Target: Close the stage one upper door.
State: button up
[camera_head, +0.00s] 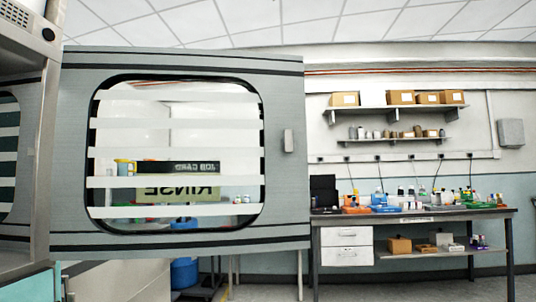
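The upper door (275,88) is a grey panel with a rounded window crossed by white bars. It stands swung open, facing me, and fills the left half of the view. Its left edge meets the metal frame of the machine (45,130) at the far left. A small light-grey handle (288,140) sits on the door near its right edge. The machine's opening at the far left is only partly in view. My gripper does not show in this view.
A workbench (430,216) with drawers, trays and bottles stands at the right, beyond the door. Wall shelves (400,110) with boxes hang above it. A blue container (184,272) is partly visible below the door. Bare floor shows between the door and the bench.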

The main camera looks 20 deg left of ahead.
aim_at(280, 220)
jog(key=i, duration=3.45)
jog(key=i+u, duration=0.15)
jog(key=u, duration=0.3)
jog(key=i+l+u, duration=0.1)
jog(key=u, duration=0.3)
jog(key=i+l+u, duration=0.2)
jog(key=u, duration=3.6)
